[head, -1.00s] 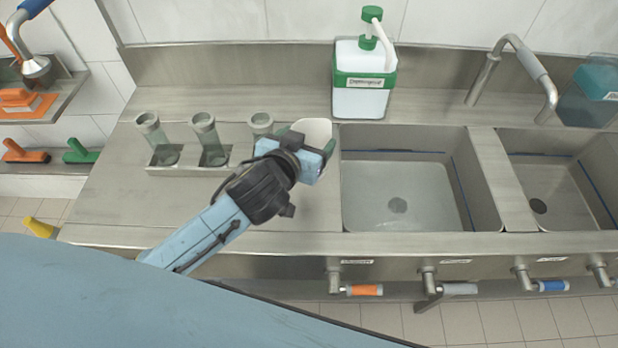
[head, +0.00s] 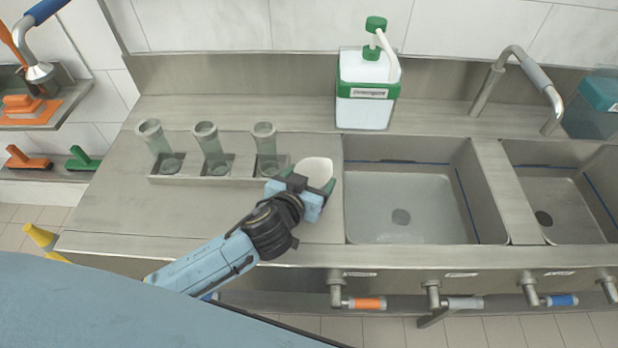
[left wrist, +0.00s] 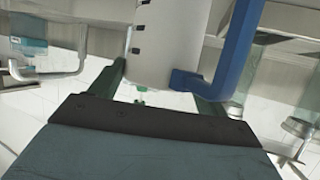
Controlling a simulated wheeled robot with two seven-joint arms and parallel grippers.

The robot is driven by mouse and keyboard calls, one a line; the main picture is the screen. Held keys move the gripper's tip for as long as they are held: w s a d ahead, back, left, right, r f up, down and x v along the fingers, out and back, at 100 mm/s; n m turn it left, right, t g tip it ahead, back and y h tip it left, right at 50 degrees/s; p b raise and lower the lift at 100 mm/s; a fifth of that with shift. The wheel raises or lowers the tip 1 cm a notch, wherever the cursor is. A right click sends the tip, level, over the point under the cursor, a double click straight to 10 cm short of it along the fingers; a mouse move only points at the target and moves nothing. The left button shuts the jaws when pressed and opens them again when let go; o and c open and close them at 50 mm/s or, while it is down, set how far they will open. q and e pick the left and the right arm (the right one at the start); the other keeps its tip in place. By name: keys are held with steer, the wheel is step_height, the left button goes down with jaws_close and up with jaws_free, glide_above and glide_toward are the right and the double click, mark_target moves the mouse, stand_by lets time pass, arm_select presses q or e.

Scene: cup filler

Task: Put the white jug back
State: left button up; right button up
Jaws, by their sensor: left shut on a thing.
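The white jug (head: 314,168) is at the right end of the left-hand counter, close to the left sink's edge. My left gripper (head: 312,186) is shut on it from the front. In the left wrist view the jug (left wrist: 165,42) fills the space between the two dark green fingers and shows dark marks on its side and a blue handle (left wrist: 228,55). In the head view the gripper hides the jug's lower part, so I cannot tell whether it touches the counter. My right gripper is not in view.
A metal rack (head: 192,181) with three clear cylinders (head: 211,150) stands just left of the jug. A green-and-white pump bottle (head: 366,95) stands behind the sink (head: 395,205). The counter (head: 130,220) in front of the rack is clear.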

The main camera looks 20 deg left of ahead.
arm_select(q)
steer(key=o, duration=1.7)
steer(key=shift+r, duration=0.2)
steer(key=v, duration=1.2)
steer(key=shift+f, duration=0.1)
